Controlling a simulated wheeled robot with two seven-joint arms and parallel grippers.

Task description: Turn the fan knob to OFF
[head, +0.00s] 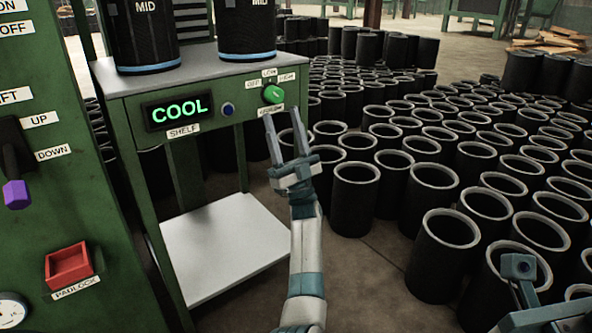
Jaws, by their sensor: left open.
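The fan knob is the small round green knob (273,92) on the front edge of the green bench, with small labels around it that seem to read OFF, LOW and HIGH. Its exact setting is too small to tell. My left gripper (283,116) is open and empty, its two grey fingers pointing up toward the knob. In the picture the fingertips are just below the knob, and I see no contact. My right gripper is not in view; only part of my right arm shows at the lower right.
A lit COOL display (178,112) and a blue button (228,109) sit left of the knob. Black MID canisters (247,30) stand on the bench (196,67). A pale lower shelf (225,245) is below. Many black sleeves (354,200) crowd the floor to the right.

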